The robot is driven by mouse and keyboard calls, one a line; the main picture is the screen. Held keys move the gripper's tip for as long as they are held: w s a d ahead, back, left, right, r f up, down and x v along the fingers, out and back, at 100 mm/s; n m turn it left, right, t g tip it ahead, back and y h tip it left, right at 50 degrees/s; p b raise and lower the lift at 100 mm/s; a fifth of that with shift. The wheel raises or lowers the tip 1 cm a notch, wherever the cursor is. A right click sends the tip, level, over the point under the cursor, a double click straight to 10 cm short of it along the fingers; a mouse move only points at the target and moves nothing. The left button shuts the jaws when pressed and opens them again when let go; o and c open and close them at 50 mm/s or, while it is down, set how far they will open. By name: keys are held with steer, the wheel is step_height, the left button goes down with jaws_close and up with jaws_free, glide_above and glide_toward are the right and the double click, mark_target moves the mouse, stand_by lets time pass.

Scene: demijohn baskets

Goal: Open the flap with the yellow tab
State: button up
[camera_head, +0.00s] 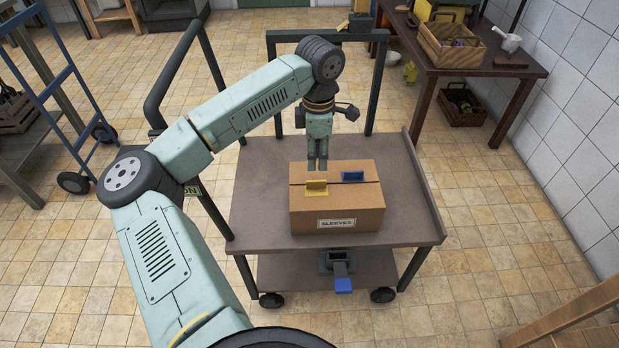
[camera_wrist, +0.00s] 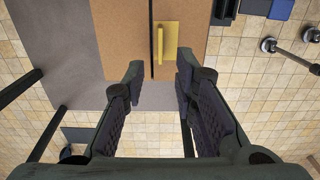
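A closed cardboard box (camera_head: 337,207) labelled "SLEEVES" sits on the cart top (camera_head: 262,190). Its top flaps look shut, with a dark seam between them. The yellow tab (camera_head: 316,188) is on the left of the box's top, next to the seam; it also shows in the wrist view (camera_wrist: 165,50). A blue tab (camera_head: 353,176) is to its right. My gripper (camera_head: 317,168) points down over the box, just behind the yellow tab in the head view. In the wrist view its fingers (camera_wrist: 160,72) are apart and empty, with the tab just beyond their tips. I cannot tell whether they touch the box.
The cart has a raised right edge (camera_head: 423,185) and dark handle bars. A device with a blue end (camera_head: 343,285) is on its lower shelf. A wooden table (camera_head: 500,70) with a crate stands back right; a blue hand truck (camera_head: 60,100) stands left. The tiled floor around is mostly clear.

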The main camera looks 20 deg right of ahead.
mark_target(316, 181)
step_height(316, 181, down, 8)
steer(key=shift+f+p, duration=0.25)
steer(key=shift+p, duration=0.5)
steer(key=shift+c, duration=0.5)
jaws_close()
